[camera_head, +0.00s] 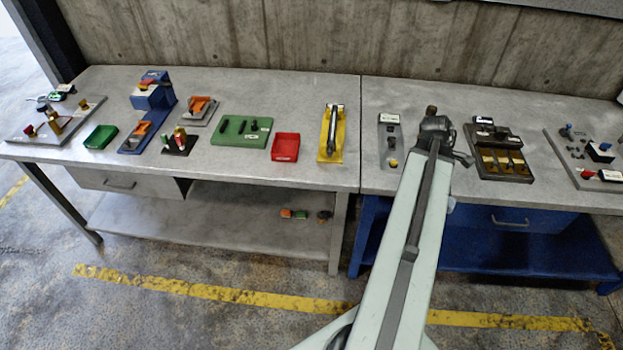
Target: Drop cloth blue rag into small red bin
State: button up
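The small red bin (285,148) is a shallow open tray on the left grey table, near its front edge and left of a yellow plate. It looks empty. No blue rag can be made out; it may be hidden behind my arm or too small to tell. My gripper (437,132) is at the far end of my pale arm, over the right table and well to the right of the red bin. It is seen from behind, so its fingers and anything between them are hidden.
A green bin (101,137), a blue fixture (153,95), a green board (241,131) and a yellow plate (331,134) stand on the left table. A dark tray (498,153) is right of my gripper. Small items lie on the lower shelf (210,222).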

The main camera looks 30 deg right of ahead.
aim_at(289, 149)
jog(key=u, duration=0.9)
jog(key=i, duration=1.85)
jog(key=z, duration=0.5)
